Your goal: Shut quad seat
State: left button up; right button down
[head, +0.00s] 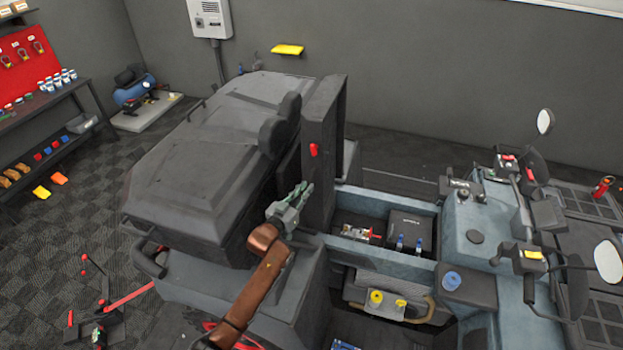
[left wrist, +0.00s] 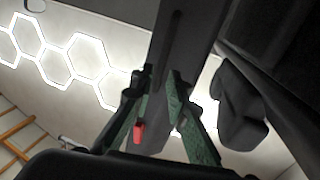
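The quad seat (head: 322,150) stands upright as a dark panel, swung open beside the compartment (head: 345,218) under it. A red piece (head: 313,150) sits on the panel's side and shows in the left wrist view (left wrist: 138,132). My left gripper (head: 305,187) is at the panel's left side, low down, on the side away from the open compartment. In the left wrist view the green-padded fingers (left wrist: 160,75) are apart with a gap between them, and the panel (left wrist: 188,35) rises beyond the tips. I cannot tell whether they touch it. My right gripper is not in view.
The open compartment holds a black box (head: 411,231) and small parts with blue and red pieces. A padded backrest (head: 280,127) and large rear box (head: 200,150) are left of the seat. Handlebars and mirrors (head: 608,261) stand at the right.

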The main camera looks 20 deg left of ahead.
aim_at(312, 182)
pick_arm(q)
jog(key=p+x, duration=0.1)
jog(key=x, duration=0.3)
jog(key=shift+w, duration=0.4)
jog(key=shift+f, duration=0.1)
jog(key=shift+c, duration=0.6)
grip_shut()
jog(key=shift+d, duration=0.1)
